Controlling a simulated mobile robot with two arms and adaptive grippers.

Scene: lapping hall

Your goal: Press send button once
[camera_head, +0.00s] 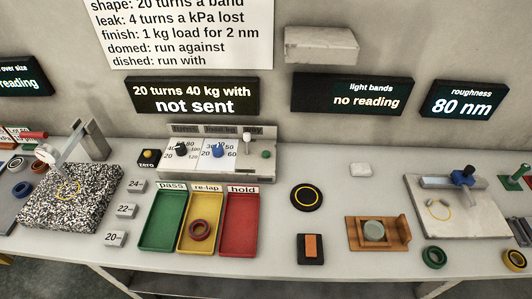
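A grey control panel (190,166) stands at the back of the bench, with two knobs over printed scales. The left knob (181,150) is black and the second knob (217,151) is blue. A pale-tipped lever (247,143) stands to their right, and a small green button (265,154) sits at the panel's right end. The display (193,96) above reads "20 turns 40 kg with not sent". Neither of my grippers is recognisable in view.
A yellow button box marked zero (148,157) stands left of the panel. A speckled block (70,200) is at left.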

